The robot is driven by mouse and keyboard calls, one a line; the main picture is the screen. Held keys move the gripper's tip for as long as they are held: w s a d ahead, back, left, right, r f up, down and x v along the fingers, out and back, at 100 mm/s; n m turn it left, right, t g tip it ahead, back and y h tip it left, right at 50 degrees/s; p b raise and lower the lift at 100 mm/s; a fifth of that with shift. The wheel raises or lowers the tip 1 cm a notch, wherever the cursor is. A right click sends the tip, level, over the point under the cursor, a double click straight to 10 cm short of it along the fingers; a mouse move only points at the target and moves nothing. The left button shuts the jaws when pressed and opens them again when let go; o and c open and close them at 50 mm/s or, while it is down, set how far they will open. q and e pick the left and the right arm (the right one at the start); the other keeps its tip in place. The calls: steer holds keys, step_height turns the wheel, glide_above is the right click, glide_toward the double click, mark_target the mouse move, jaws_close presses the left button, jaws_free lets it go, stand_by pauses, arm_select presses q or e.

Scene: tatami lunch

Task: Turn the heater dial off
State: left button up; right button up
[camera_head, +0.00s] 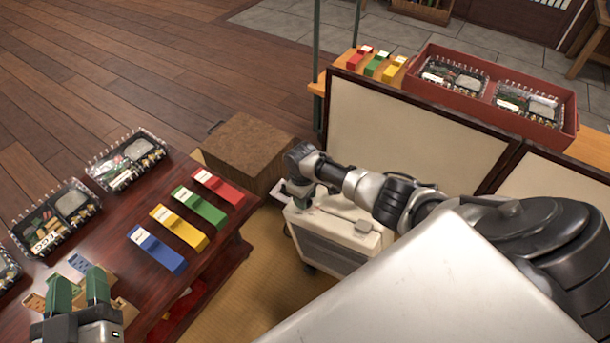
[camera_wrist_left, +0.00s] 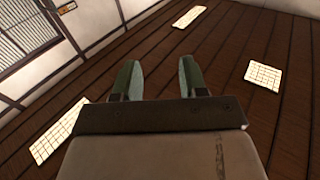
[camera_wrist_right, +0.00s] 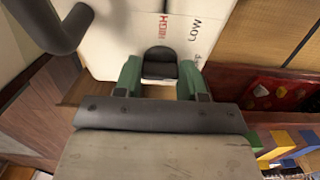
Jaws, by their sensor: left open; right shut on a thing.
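The heater (camera_head: 335,235) is a white box on the floor between the low table and the folding screen. Its white face (camera_wrist_right: 135,25) fills the top of the right wrist view, with a red label and the word LOW. The black dial (camera_wrist_right: 159,65) sits between the green fingers of my right gripper (camera_wrist_right: 158,80), which is shut on it. In the head view my right gripper (camera_head: 297,192) reaches the heater's far left side, and the dial is hidden there. My left gripper (camera_head: 78,292) is open and empty, fingers up, over the table's near left; its wrist view shows its fingers (camera_wrist_left: 157,78) against the ceiling.
The dark red table (camera_head: 205,268) holds blue, yellow, green and red blocks (camera_head: 183,228) and packed lunch boxes (camera_head: 127,158). A brown box (camera_head: 246,145) stands behind the heater. The cream screen (camera_head: 410,135) stands close behind my right arm. A red crate (camera_head: 560,128) stands beyond it.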

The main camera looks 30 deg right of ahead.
steer(key=o, duration=0.9)
steer(key=shift+r, duration=0.2)
steer(key=r+p, duration=0.3)
steer(key=r, duration=0.2)
steer(key=shift+w, duration=0.2)
arm_select(q)
steer(key=s+a+f+g+y+p, duration=0.2)
steer(key=s+a+f+g+y, duration=0.2)
steer(key=s+f+g, duration=0.7)
steer(key=shift+a+f+n+g, duration=0.2)
steer(key=shift+a+n+g, duration=0.3)
steer(key=shift+g, duration=0.7)
arm_select(e)
step_height(320, 180, up, 5)
steer(key=shift+w+a+r, duration=0.15)
steer(key=shift+r, duration=0.05)
